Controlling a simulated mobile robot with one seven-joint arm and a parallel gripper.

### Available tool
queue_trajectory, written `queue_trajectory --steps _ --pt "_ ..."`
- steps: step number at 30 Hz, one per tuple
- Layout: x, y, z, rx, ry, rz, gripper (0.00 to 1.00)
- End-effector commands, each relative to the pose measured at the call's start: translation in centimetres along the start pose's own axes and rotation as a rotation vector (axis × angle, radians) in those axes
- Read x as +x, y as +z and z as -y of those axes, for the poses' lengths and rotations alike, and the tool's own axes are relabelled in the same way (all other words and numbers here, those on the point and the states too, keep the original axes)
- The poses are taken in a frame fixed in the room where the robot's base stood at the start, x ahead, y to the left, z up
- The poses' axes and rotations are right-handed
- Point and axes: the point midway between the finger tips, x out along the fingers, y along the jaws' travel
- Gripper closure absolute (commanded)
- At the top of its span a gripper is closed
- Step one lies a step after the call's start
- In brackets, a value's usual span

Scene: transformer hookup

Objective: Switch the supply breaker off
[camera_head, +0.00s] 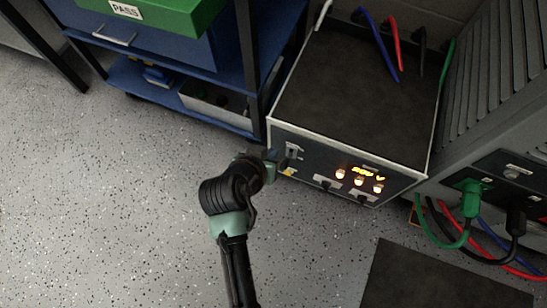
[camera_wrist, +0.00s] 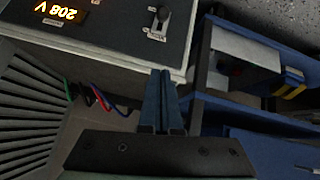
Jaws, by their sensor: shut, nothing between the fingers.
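The supply unit (camera_head: 350,98) is a box with a dark top and a dark front panel. Its breaker (camera_head: 292,153) is at the left end of that panel, partly hidden by my gripper. The breaker (camera_wrist: 160,18) shows in the wrist view as a dark handle on a light plate. The display (camera_head: 368,173) is lit, and reads 208 V in the wrist view (camera_wrist: 56,11). My gripper (camera_head: 276,158) is beside the breaker in the head view. Its fingers (camera_wrist: 161,76) are shut and empty, pointing toward the breaker, with a visible gap between them and the handle.
A blue cart (camera_head: 190,113) stands just left of the supply, carrying a green case (camera_head: 165,14) marked PASS. The finned transformer (camera_head: 500,100) stands at right with green, black, red and blue cables. A dark mat (camera_head: 440,278) lies in front. Speckled floor at left is clear.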

Motion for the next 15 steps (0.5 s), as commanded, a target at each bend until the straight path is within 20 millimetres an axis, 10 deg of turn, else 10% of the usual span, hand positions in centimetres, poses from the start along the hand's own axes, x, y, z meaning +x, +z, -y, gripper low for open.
queue_trajectory --steps 15 --pt "1.3 0.4 0.0 0.000 0.003 0.005 1.00"
